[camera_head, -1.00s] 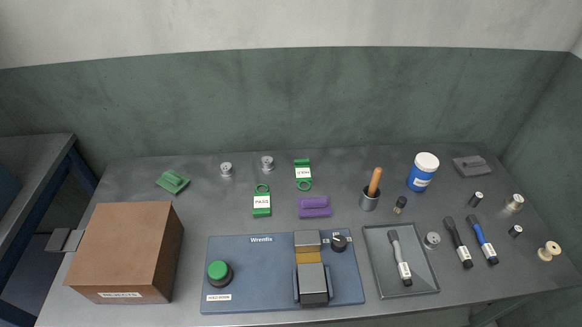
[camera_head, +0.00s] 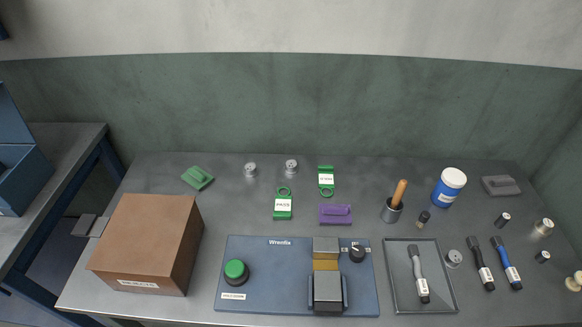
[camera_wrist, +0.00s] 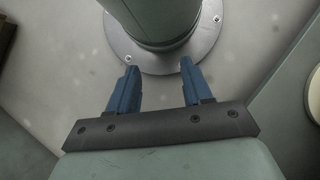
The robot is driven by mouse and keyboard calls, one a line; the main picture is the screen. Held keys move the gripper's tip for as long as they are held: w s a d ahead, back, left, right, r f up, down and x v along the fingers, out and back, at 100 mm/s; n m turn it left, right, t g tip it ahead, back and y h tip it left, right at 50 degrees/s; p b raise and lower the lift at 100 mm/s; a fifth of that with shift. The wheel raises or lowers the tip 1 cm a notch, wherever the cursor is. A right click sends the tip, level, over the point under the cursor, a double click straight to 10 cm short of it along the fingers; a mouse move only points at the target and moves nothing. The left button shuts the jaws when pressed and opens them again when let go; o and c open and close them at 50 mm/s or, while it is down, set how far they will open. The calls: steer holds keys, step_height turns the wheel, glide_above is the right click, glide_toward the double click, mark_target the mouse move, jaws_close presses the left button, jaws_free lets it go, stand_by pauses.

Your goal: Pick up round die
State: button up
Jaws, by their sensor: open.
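I cannot tell for sure which piece is the round die. Several small round metal pieces stand on the grey bench in the head view: a silver one at the back (camera_head: 250,170), a similar one to its right (camera_head: 291,167), and a flat disc with holes (camera_head: 454,258) right of the tray. Small cylinders (camera_head: 543,227) stand at the far right. My gripper (camera_wrist: 158,68) shows only in the wrist view, with its two blue fingers apart and nothing between them. It is away from the bench pieces and is not in the head view.
A brown box (camera_head: 147,240) stands at left, a blue press base (camera_head: 260,290) at front centre, and a tray (camera_head: 432,301) right of it. A blue bin (camera_head: 22,185) is far left.

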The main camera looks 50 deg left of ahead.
steer(key=o, duration=0.4)
